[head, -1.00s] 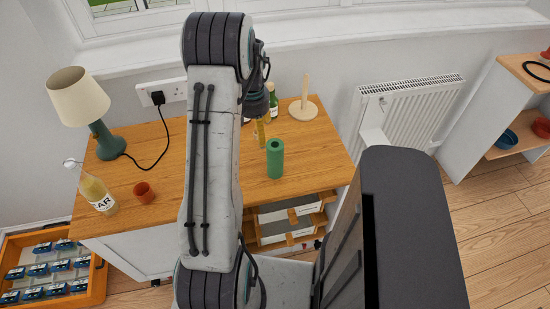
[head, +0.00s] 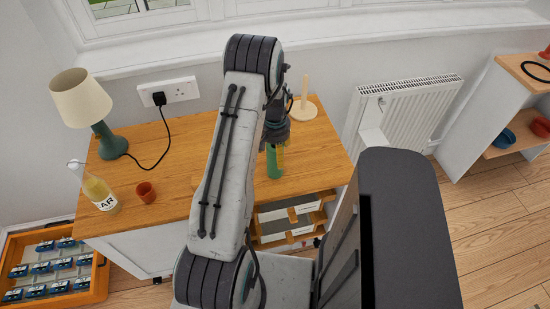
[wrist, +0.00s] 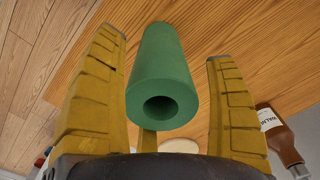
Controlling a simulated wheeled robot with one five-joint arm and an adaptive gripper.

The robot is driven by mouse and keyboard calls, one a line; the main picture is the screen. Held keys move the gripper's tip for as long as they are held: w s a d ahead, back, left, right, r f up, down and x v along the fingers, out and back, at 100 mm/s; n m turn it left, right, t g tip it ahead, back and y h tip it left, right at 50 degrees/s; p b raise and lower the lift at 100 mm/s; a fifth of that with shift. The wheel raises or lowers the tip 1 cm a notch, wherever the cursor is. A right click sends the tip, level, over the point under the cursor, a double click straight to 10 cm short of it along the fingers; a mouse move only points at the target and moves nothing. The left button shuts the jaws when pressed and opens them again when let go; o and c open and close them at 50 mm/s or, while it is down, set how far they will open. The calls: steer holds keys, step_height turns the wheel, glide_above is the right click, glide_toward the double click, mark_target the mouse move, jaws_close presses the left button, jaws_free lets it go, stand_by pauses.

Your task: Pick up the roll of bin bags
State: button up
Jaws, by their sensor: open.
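The roll of bin bags is a green cylinder with a hollow core, standing upright on the wooden cabinet top. In the head view the green roll (head: 273,163) is partly hidden behind my gripper and arm. In the wrist view the green roll (wrist: 162,85) lies between my yellow fingers, its round end with the dark hole facing the camera. In the head view my gripper (head: 280,150) is above and beside the roll.
On the cabinet top (head: 180,205) stand a lamp (head: 83,98), a bottle (head: 94,188), a red cup (head: 146,192) and a wooden holder with an upright post (head: 304,105).

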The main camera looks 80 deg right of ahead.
steer(key=shift+f, duration=0.25)
steer(key=shift+c, duration=0.4)
steer(key=c, duration=1.3)
steer(key=shift+o, duration=0.2)
steer(key=shift+r, duration=0.1)
